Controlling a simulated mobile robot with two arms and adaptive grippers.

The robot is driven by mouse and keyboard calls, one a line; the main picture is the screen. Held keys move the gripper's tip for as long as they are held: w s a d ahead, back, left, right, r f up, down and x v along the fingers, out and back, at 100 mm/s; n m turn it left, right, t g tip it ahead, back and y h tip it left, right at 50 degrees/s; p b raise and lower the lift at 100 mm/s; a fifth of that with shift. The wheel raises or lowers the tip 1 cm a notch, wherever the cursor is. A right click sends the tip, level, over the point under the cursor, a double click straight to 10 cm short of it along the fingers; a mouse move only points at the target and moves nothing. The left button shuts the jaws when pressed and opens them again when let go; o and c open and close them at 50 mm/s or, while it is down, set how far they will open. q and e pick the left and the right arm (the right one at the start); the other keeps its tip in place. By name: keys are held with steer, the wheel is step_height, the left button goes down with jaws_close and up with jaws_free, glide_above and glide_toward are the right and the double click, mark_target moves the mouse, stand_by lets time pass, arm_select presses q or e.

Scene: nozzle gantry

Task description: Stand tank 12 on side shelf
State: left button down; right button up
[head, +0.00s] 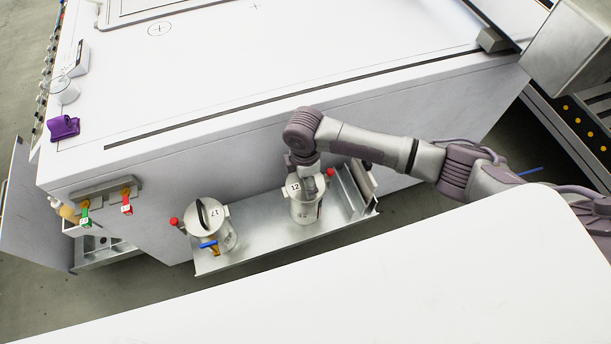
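Tank 12 (303,210), a silver canister with a "12" label on its lid, stands upright over the metal side shelf (270,236), toward the shelf's right end. I cannot tell whether its base touches the shelf. My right gripper (308,172) points down at the top of tank 12. The wrist and fingers cover the tank's handle, so I cannot see whether they are closed on it. My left gripper is out of view.
Tank 17 (222,238), with a dark handle and a blue-and-orange tap, stands on the shelf's left part. Between the tanks is a bare strip of shelf. The big white machine table (270,65) rises behind. A purple clip (63,127) lies on its left corner.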

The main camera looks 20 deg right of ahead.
steer(key=o, duration=1.7)
step_height(320, 180, up, 12)
steer(key=shift+p, duration=0.3)
steer(key=shift+s+a, duration=0.1)
steer(key=shift+a, duration=0.1)
